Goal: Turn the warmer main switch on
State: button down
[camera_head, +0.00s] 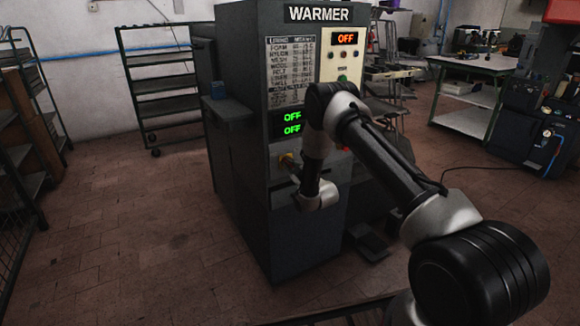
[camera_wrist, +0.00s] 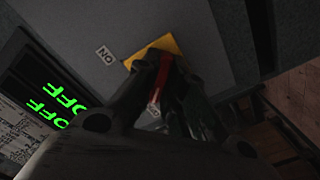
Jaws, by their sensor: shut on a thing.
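The warmer (camera_head: 302,230) is a tall dark grey cabinet with a "WARMER" sign on top. Its main switch has a yellow plate (camera_wrist: 158,48) and a red handle (camera_wrist: 163,85); the yellow also shows in the head view (camera_head: 287,158). A white "ON" label (camera_wrist: 106,55) is beside the plate. The handle points away from that label, towards another small label (camera_wrist: 153,113) that is too dark to read. My gripper (camera_wrist: 168,80) is shut on the red handle, its fingers hiding part of it. In the head view my wrist hides most of the switch.
Two green displays (camera_head: 292,123) and an orange display (camera_head: 345,38) read "OFF". A shelf rack (camera_head: 160,85) stands behind at left, a white-topped table (camera_head: 475,62) at back right. A dark pedal-like object (camera_head: 368,243) lies by the cabinet's base. The floor at left is clear.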

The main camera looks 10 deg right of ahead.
jog(key=m, duration=0.3)
jog(key=shift+m, duration=0.4)
jog(key=m, duration=0.4)
jog(key=shift+f+m, duration=0.1)
jog(key=shift+m, duration=0.2)
jog(key=m, duration=0.4)
jog(key=shift+m, duration=2.4)
jog(key=c, duration=1.5)
grip_release()
jog(key=shift+s, duration=0.1)
